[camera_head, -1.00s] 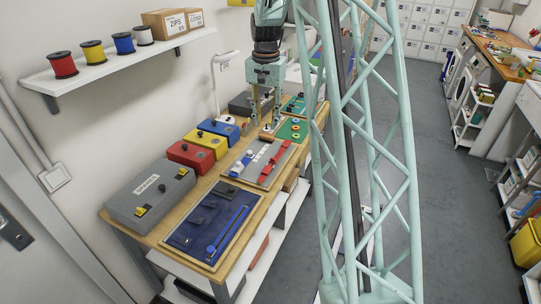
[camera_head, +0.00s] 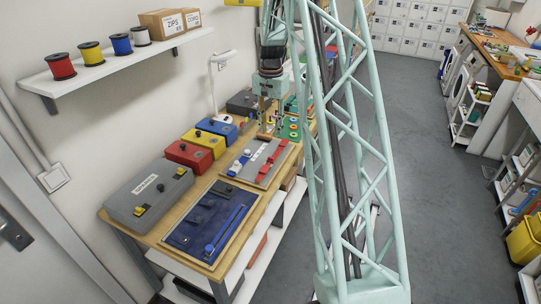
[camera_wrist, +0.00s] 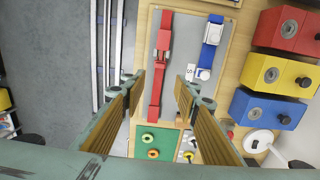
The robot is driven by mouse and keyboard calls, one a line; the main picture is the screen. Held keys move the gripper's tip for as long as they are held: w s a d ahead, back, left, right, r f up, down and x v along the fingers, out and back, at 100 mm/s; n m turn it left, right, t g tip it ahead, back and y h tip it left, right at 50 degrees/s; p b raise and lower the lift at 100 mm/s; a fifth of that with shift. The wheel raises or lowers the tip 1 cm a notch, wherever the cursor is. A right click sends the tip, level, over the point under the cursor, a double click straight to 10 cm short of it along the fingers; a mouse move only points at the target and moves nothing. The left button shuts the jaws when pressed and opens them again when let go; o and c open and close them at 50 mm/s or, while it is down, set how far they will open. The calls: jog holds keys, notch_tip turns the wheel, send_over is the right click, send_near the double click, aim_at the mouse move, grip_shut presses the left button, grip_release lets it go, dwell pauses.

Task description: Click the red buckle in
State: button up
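The red buckle (camera_wrist: 163,43) lies on a red strap (camera_wrist: 155,92) along a grey board (camera_wrist: 184,48) in the wrist view. Whether its halves are joined is too small to tell. In the head view the red strap (camera_head: 271,160) runs along the right side of the board (camera_head: 246,173). My gripper (camera_wrist: 159,84) is open and empty, its fingers apart on either side of the strap in the wrist view. In the head view my gripper (camera_head: 270,130) hangs near the board's far end, above the bench.
A blue strap with a white buckle (camera_wrist: 211,34) lies beside the red one. Red (camera_head: 189,154), yellow (camera_head: 204,140) and blue (camera_head: 217,128) boxes line the wall side. A green board (camera_wrist: 158,142) is beyond the grey one. A blue denim panel (camera_head: 208,222) lies nearer.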

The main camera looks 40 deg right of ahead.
aim_at(271, 158)
jog(key=shift+f, duration=0.15)
jog(key=shift+f, duration=6.75)
jog(key=shift+c, duration=0.3)
grip_shut()
